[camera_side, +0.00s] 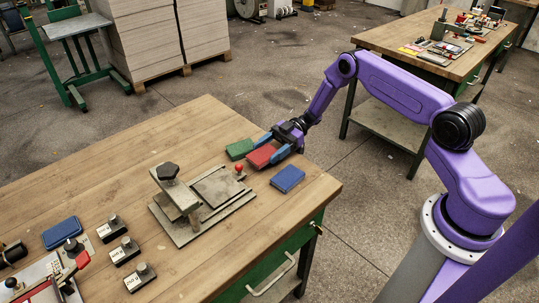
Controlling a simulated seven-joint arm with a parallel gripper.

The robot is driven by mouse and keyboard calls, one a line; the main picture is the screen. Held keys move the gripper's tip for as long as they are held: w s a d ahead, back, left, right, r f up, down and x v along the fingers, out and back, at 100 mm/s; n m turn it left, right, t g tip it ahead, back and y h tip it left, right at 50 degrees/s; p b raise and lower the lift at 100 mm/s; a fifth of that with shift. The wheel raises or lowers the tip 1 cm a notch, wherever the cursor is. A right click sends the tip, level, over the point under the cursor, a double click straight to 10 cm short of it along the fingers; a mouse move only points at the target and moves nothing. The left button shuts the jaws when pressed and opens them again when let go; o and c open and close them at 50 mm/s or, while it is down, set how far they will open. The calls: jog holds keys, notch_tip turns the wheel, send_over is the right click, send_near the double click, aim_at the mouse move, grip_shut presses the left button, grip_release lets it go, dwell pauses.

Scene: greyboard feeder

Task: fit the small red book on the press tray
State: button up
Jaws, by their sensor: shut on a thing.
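The small red book (261,156) is between the blue fingers of my gripper (267,150), at the far right part of the wooden table. My gripper is shut on it. I cannot tell whether the book touches the table. No book lies on the tray.
A green book (239,149) lies just left of my gripper and a blue book (287,179) just in front of it. A red-knobbed lever (239,169) stands between the tray and the red book.

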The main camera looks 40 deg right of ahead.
jog(key=shift+f, duration=1.05)
jog(key=shift+f, duration=0.1)
jog(key=o, duration=1)
jog(key=shift+f, duration=0.1)
jog(key=shift+o, duration=0.2)
